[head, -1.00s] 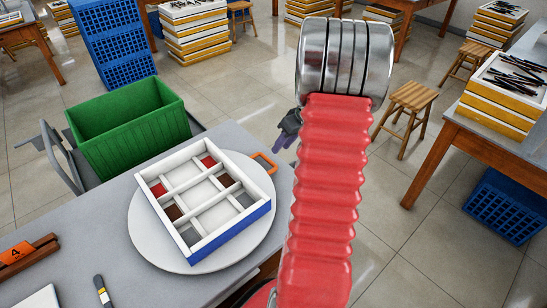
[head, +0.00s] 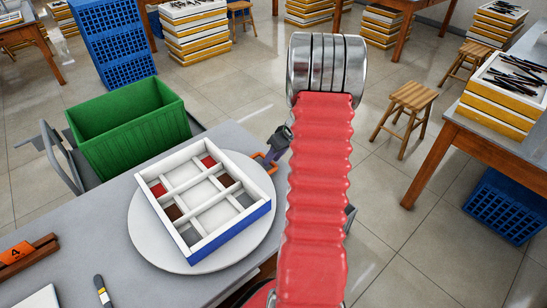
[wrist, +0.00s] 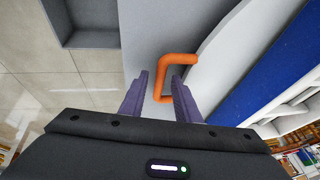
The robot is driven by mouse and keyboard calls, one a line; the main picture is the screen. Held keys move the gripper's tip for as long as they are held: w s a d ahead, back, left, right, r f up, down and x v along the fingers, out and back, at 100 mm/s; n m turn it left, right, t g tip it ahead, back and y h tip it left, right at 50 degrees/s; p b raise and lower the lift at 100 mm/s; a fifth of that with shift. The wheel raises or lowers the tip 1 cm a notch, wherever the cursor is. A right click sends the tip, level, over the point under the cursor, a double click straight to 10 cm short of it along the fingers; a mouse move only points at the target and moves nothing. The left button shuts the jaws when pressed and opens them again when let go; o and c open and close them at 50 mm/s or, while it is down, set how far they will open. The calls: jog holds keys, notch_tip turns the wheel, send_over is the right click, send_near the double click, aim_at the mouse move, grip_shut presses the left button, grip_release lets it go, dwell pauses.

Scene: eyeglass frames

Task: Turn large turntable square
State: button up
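The large round white turntable (head: 150,245) lies on the grey table. A white sectioned tray with a blue side (head: 232,236) sits on it, turned at an angle to the table's edges. An orange handle (head: 270,166) sticks out from the turntable's far right rim. My gripper (head: 274,147) is at this handle. In the wrist view, its two purple fingers (wrist: 160,84) are apart, with the outer part of the orange handle (wrist: 178,60) between them. Contact cannot be told. The turntable's rim (wrist: 215,45) and the tray's blue side (wrist: 262,75) also show there.
A green bin (head: 130,130) stands behind the table's far edge. A wooden stool (head: 405,110) and another table are to the right.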

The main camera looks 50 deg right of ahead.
grip_shut()
dwell(0.3)
jog(key=shift+d, duration=0.15)
jog(key=shift+s, duration=0.15)
